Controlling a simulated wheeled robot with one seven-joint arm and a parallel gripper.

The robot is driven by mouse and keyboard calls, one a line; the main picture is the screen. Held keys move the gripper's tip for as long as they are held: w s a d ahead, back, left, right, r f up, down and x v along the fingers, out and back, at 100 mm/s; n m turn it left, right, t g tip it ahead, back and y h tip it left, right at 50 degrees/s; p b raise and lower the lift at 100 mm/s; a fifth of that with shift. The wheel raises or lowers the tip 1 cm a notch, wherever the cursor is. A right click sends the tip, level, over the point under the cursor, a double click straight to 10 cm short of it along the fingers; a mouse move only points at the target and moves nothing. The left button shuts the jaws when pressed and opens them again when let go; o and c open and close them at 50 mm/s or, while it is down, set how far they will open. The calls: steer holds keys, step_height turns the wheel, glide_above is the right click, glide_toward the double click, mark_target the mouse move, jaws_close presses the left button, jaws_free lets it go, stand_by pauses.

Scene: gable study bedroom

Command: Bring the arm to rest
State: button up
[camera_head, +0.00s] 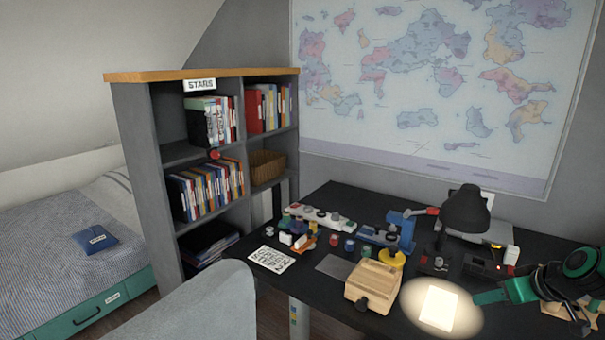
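The task names no object apart from my arm. A cluster of black and green parts (548,287) lies at the right end of the desk, partly cut off by the frame edge.
The black desk (327,202) carries a lit lamp (464,210), a wooden box (371,287), a blue device (402,230) and several small items. A grey chair (200,308) stands in front. A bookshelf (131,150) and bed (50,235) are left.

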steer(key=s+a+r+m+g, duration=0.1)
steer(key=s+r+m+g, duration=0.1)
steer(key=s, duration=0.6)
steer(key=s+a+r+m+g+h, duration=0.1)
steer(key=s+a+r+m+g, duration=0.1)
steer(key=s, duration=0.7)
steer(key=s+a+r+m+g, duration=0.2)
steer(key=s+r+m+g, duration=0.1)
steer(key=s, duration=0.5)
step_height(320, 180, up, 2)
steer(key=shift+s+r+m, duration=0.1)
steer(key=shift+s+m, duration=0.1)
steer(key=shift+m, duration=0.3)
